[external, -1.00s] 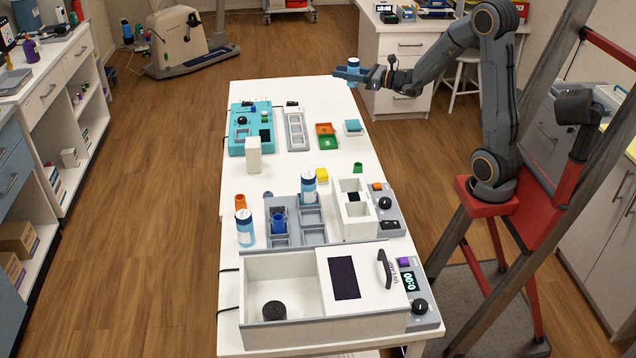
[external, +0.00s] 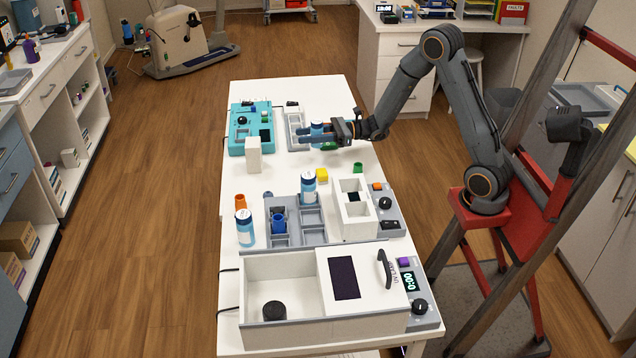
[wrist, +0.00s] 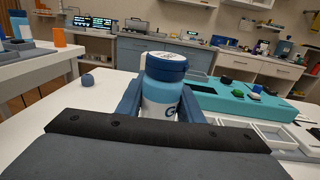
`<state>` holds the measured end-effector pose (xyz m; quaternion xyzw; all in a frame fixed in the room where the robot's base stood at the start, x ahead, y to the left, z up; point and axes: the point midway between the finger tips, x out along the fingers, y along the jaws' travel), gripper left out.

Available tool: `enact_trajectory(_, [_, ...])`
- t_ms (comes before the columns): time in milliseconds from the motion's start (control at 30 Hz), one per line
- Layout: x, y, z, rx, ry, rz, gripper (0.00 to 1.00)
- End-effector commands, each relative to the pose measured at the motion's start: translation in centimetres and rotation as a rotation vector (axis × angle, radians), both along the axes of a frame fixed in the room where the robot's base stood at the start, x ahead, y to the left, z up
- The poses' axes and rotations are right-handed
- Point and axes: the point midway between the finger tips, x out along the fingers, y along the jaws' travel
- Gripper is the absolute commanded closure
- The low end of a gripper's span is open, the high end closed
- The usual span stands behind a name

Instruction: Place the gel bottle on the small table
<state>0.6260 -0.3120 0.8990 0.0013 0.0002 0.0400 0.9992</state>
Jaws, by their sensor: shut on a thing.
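My gripper (external: 318,132) is shut on the gel bottle (wrist: 163,88), a white and blue bottle with a blue cap and a letter G showing. In the wrist view the bottle stands roughly upright between the blue fingers; its lower part is hidden. In the external view the bottle (external: 317,127) is low over the far part of the long white table (external: 300,92), next to the grey slotted tray (external: 293,117). I cannot tell whether it touches anything below. No other table is clearly marked as the small one.
A teal device (external: 238,147) and a white box (external: 253,154) stand left of my gripper. The table's far end is bare.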

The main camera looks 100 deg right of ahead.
Motion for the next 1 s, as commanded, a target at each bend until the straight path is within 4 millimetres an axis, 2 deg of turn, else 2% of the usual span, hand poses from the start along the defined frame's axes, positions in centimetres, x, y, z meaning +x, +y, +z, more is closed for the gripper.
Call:
enact_trajectory(233, [0.0,0.0,-1.9,0.001,0.0,-0.001,0.95])
enact_trajectory(433, [0.0,0.0,-4.7,0.002,0.0,-0.001,0.95])
enact_trajectory(867, [0.0,-0.1,-5.4,-0.001,-0.001,-0.001,0.95])
enact_trajectory(900, [0.0,0.0,-5.3,-0.001,0.0,-0.001,0.6])
enact_trajectory(967, [0.0,0.0,-5.3,-0.001,0.0,-0.001,0.5])
enact_trajectory(1000, [0.0,0.0,-5.3,-0.001,0.0,-0.001,0.48])
